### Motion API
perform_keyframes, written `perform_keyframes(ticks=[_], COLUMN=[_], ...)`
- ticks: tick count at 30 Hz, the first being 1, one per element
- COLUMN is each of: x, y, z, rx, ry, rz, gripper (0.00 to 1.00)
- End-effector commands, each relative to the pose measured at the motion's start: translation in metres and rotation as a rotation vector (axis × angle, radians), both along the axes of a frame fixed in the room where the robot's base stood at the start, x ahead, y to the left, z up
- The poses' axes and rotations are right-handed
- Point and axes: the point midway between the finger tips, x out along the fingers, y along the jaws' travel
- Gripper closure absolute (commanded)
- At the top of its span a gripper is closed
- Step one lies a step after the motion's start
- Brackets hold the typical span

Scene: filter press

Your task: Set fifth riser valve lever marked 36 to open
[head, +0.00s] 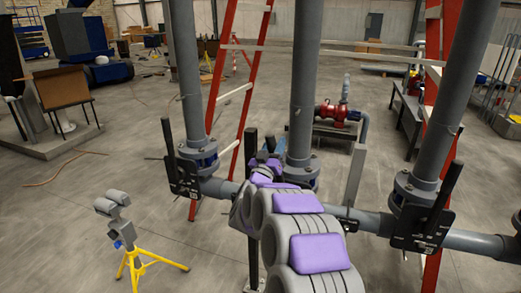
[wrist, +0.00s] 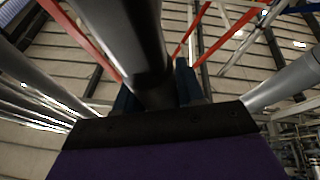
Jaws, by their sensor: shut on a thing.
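Three grey riser pipes with flanged valves and black levers stand in the head view. My arm with purple pads reaches to the middle riser (head: 303,80). My gripper (head: 263,164) is at that riser's valve, shut on its black lever (head: 252,142), whose upper part stands upright above the jaws. The grip itself is largely hidden by my arm. The marking 36 is not readable.
The left valve lever (head: 168,138) and right valve lever (head: 450,170) stand tilted beside their risers. A grey horizontal pipe (head: 375,220) joins the valves. Red ladders (head: 240,60) rise behind. A yellow tripod (head: 133,262) stands front left, with open floor around it.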

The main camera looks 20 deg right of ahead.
Motion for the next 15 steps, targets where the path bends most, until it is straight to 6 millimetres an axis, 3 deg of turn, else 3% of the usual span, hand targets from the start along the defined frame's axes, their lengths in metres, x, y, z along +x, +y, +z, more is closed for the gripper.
perform_keyframes(ticks=[6, 15], x=[-0.019, -0.032], y=[-0.025, -0.044], z=[0.008, 0.01], rx=[0.11, 0.191], ry=[-0.09, -0.149], rz=[0.0, -0.002], gripper=[1.0, 1.0])
